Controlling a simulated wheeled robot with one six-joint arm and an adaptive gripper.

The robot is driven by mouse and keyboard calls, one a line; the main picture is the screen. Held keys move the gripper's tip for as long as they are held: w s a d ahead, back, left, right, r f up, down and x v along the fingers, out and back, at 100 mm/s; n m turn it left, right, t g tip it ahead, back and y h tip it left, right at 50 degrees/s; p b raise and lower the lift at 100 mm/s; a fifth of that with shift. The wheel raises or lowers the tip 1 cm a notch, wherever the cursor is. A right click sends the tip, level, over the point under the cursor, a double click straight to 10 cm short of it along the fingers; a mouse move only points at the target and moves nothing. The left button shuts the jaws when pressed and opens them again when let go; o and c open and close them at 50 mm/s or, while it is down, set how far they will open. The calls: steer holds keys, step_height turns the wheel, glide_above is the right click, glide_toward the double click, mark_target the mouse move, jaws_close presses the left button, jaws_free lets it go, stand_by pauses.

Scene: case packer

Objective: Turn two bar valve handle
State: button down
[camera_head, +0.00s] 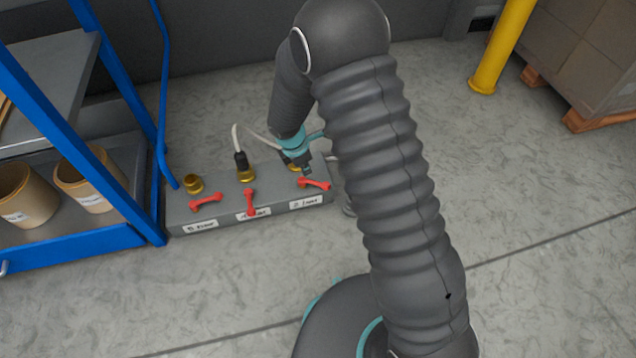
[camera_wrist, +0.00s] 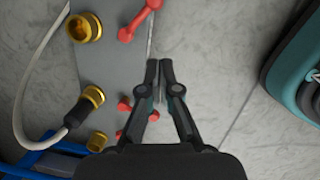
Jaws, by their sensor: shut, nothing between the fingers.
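A grey valve block (camera_head: 275,207) stands on the floor with three red bar handles and white labels on its front. The middle handle (camera_head: 250,203) points toward the front, and the left handle (camera_head: 205,202) lies roughly along the block. My gripper (camera_head: 307,172) is at the right handle. In the wrist view my gripper (camera_wrist: 166,64) is shut and empty, its tips beside that handle's near end, apart in the picture.
Brass ports (camera_head: 193,184) stand behind the handles; the middle one carries a black plug (camera_head: 241,160) with a pale cable. A blue shelf (camera_head: 135,125) with tan pots stands close on the left. A yellow post (camera_head: 500,50) is back right. Floor in front is clear.

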mark_target(314, 183)
steer(key=w+d+f, duration=0.1)
steer(key=f, duration=0.6)
steer(key=w+d+f+n+b, duration=0.1)
steer(key=w+d+f, duration=0.1)
steer(key=f, duration=0.5)
steer(key=shift+d+n, duration=0.3)
steer(key=shift+w, duration=0.1)
